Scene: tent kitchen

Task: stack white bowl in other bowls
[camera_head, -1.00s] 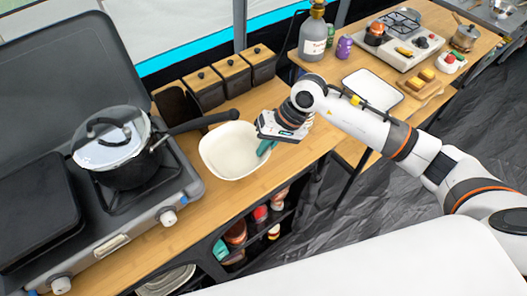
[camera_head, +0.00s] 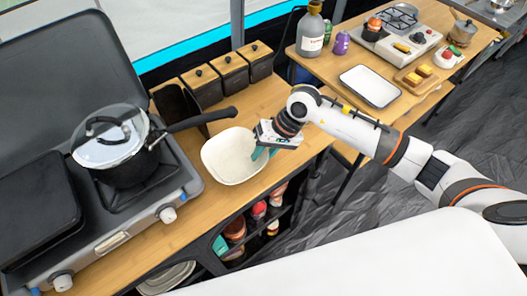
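The white bowl (camera_head: 228,160) sits at the wooden counter, right of the stove, its opening facing up. My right gripper (camera_head: 261,153) is at the bowl's right rim, with teal fingers by the rim. Its hand hides part of that side, and I cannot tell whether the fingers are closed on the rim. Pale round dishes (camera_head: 168,279), which look like stacked bowls or plates, show partly under the counter at the bottom. My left gripper is not in view.
A stove (camera_head: 110,240) with a lidded pot (camera_head: 125,165) stands left; the pot's handle reaches toward the bowl. Dark canisters (camera_head: 229,75) line the back. A shelf under the counter holds jars (camera_head: 235,231). A white tray (camera_head: 370,86) lies on the right table.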

